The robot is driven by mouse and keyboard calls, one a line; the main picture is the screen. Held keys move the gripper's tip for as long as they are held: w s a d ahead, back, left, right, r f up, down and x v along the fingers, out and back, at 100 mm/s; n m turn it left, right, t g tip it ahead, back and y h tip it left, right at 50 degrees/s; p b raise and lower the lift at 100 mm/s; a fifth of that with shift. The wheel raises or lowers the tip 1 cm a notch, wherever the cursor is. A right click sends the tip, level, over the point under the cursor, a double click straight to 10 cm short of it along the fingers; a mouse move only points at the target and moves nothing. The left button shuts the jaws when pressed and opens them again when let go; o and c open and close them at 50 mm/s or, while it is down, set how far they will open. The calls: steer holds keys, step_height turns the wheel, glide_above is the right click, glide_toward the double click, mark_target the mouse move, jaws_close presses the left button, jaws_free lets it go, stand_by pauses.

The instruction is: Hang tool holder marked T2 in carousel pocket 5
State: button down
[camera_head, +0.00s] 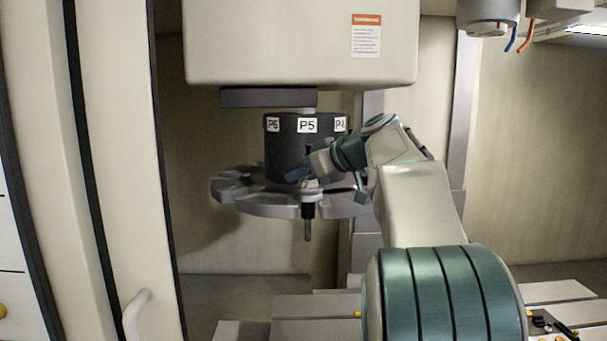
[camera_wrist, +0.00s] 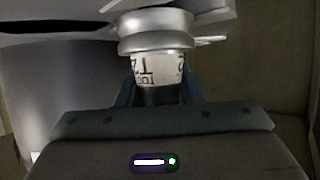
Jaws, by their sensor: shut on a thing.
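The tool holder marked T2 (camera_wrist: 158,68) shows in the wrist view, with a silver flange above its white label. In the head view its dark lower shank (camera_head: 308,212) hangs upright at the front edge of the carousel disc. My gripper (camera_head: 308,187) is shut on the holder, at the front of the carousel (camera_head: 262,207). The P5 label (camera_head: 307,125) is on the dark hub directly above the holder. Pocket 5 itself is largely hidden by my gripper and the holder, so I cannot tell if the holder is fully seated.
Labels P6 (camera_head: 272,124) and P4 (camera_head: 340,123) flank P5 on the hub. A large beige machine housing (camera_head: 290,45) hangs over the carousel. A beige door frame (camera_head: 115,150) stands at the left. Free room lies below the disc.

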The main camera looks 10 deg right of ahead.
steer(key=shift+f, duration=0.1)
stand_by(0.5)
steer(key=c, duration=0.9)
jaws_free()
steer(key=shift+s, duration=0.1)
steer(key=shift+f, duration=0.2)
steer(key=b+v, duration=0.2)
steer(key=v, duration=1.2)
steer(key=shift+r, duration=0.15)
steer(key=s+a+f+m+g+h, duration=0.2)
steer(key=s+f, duration=0.6)
steer(key=f, duration=0.5)
steer(key=s+a+f+m+g+h, duration=0.2)
steer(key=s+f, duration=0.6)
steer(key=f, duration=0.5)
steer(key=s+a+f+m+g+h, duration=0.2)
steer(key=s+f, duration=0.5)
steer(key=f, duration=0.6)
steer(key=shift+s+a+m+g+h, duration=0.4)
steer(key=shift+a+m+h, duration=0.45)
steer(key=shift+a, duration=0.3)
